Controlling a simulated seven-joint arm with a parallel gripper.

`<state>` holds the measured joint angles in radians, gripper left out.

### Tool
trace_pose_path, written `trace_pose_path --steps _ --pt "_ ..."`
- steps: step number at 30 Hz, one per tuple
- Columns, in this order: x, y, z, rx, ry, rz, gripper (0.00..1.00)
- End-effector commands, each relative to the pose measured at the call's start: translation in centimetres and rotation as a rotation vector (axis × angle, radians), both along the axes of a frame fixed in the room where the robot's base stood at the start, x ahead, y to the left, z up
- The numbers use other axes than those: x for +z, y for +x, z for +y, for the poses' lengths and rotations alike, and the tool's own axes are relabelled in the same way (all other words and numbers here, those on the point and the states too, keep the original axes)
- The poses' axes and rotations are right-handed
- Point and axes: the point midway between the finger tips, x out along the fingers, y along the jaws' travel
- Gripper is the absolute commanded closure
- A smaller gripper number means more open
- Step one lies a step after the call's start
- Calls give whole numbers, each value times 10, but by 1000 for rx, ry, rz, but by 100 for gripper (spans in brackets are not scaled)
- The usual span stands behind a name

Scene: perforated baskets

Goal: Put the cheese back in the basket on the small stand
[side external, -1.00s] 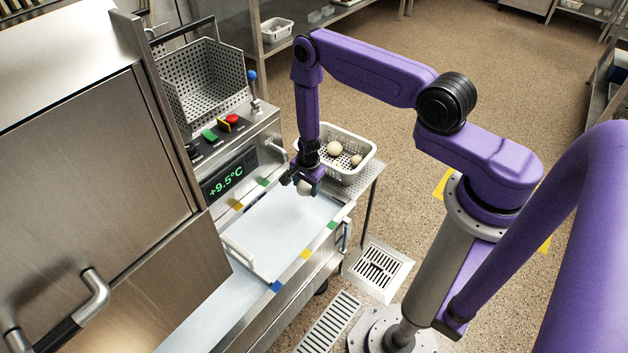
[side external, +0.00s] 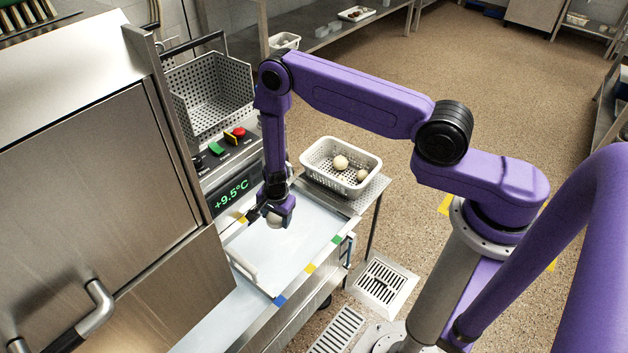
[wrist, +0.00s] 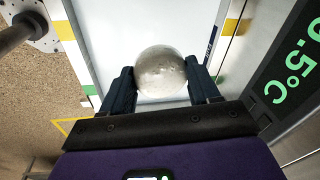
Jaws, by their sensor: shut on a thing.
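My gripper (side external: 274,214) is shut on a round, pale cheese (side external: 274,222) above the white surface near the machine's display. In the wrist view the cheese (wrist: 161,72) sits between the two dark fingers of my gripper (wrist: 162,82), with a finger against each side. The white perforated basket (side external: 316,173) stands on the small stand (side external: 372,196), to the right of and behind my gripper. Inside the basket lie a larger pale ball (side external: 340,162) and smaller balls (side external: 362,176).
A grey perforated basket (side external: 205,95) hangs on the machine beyond the control panel with its display (side external: 232,194). A raised white bar (side external: 242,266) lies along the near left of the white surface (side external: 290,250). Floor drains lie in front of the stand.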

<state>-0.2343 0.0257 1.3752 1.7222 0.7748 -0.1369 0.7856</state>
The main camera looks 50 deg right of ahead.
Motion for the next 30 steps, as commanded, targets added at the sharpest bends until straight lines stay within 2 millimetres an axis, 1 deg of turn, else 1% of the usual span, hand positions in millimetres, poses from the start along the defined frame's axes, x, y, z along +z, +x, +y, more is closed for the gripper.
trace_pose_path --steps 1,3,5,6,13,17,19,28,30 --pt "16 7 -8 46 1 -7 76" --pt "36 11 -18 126 1 -6 76" --pt "48 13 -23 181 0 -5 76" --pt "52 13 -25 204 0 -2 76" --pt "62 13 -31 250 0 -1 76" --pt "75 14 -39 301 0 -2 76" --pt "86 15 -45 341 -1 -4 76" --pt "111 13 -61 453 0 -2 76" --pt "120 11 -66 490 0 -3 76"
